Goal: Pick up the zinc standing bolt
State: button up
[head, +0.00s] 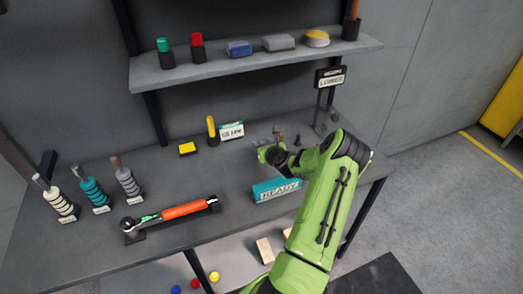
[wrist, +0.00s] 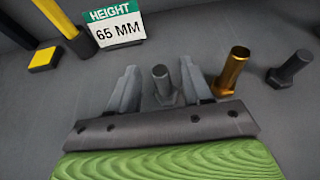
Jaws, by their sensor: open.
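A grey, zinc-coloured bolt (wrist: 163,84) stands upright on its hex head in the wrist view. My gripper (wrist: 160,78) is open, with one finger on each side of this bolt; gaps show between the bolt and the fingers. A brass bolt (wrist: 234,70) stands just right of the right finger, and a dark bolt (wrist: 290,67) stands farther right. In the head view my gripper (head: 268,151) is low over the right part of the bench, and the bolts near it are small and partly hidden.
A height sign (wrist: 115,28) reading 65 MM stands behind, beside a yellow post (wrist: 58,17) and a yellow block (wrist: 43,59). On the bench (head: 235,245) are a teal READY box (head: 276,190), an orange-handled tool (head: 184,209) and ring stacks (head: 92,189). A shelf (head: 235,66) hangs above.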

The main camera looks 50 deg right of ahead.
jog(key=shift+x, duration=1)
jog(key=shift+s, duration=0.15)
jog(key=shift+c, duration=0.2)
grip_shut()
jog(key=shift+r, duration=0.15)
